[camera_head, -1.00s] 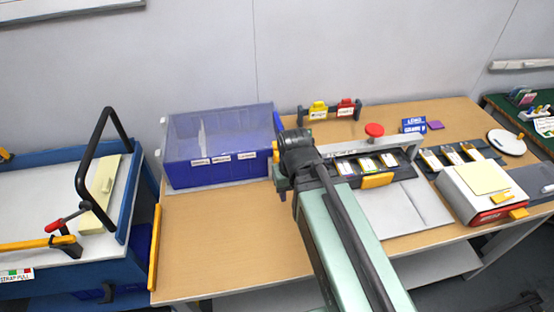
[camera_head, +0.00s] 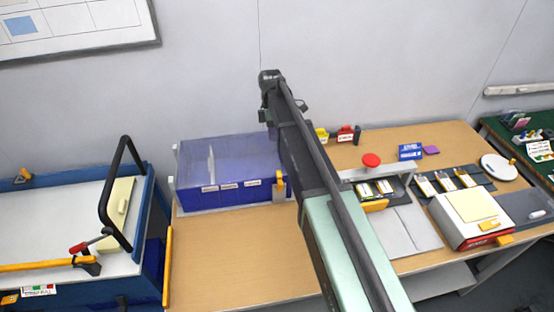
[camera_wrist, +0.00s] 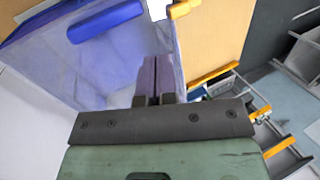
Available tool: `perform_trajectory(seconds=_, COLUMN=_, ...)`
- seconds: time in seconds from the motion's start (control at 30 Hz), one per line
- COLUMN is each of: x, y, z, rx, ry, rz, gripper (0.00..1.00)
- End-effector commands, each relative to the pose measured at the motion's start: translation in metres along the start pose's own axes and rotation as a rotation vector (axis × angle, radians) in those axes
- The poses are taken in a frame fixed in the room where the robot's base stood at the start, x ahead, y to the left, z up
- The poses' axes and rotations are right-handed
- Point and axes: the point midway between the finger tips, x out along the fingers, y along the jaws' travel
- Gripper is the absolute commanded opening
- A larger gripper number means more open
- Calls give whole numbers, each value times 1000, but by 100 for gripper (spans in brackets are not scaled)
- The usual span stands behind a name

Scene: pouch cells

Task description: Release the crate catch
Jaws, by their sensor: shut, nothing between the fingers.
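The blue crate (camera_head: 232,197) with a clear, purple-tinted lid (camera_head: 220,155) stands at the back left of the wooden table. The lid looks down. A yellow-orange piece (camera_head: 279,184) sits at the crate's front right corner, perhaps the catch; it also shows at the top of the wrist view (camera_wrist: 184,8). My gripper (camera_wrist: 157,60) is shut and empty, over or beside the crate's right end. I cannot tell whether it touches the crate. A blue bar (camera_wrist: 106,21) lies on the crate ahead of it. My arm hides the crate's right side in the head view.
A blue bin (camera_head: 150,240) with a black hoop handle (camera_head: 125,190) stands left of the table. A red button (camera_head: 371,160), a cell tray and a white box (camera_head: 470,218) are to the right. The table front left (camera_head: 240,255) is clear.

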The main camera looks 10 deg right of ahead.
Motion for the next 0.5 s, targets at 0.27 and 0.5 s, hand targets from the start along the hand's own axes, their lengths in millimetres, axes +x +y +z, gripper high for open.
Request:
perform_trajectory(seconds=0.27, x=1, y=-2, z=0, rx=-58, ry=0, rz=-2, gripper=0)
perform_trajectory(seconds=0.5, x=11, y=-1, z=0, rx=-56, ry=0, rz=-1, gripper=0)
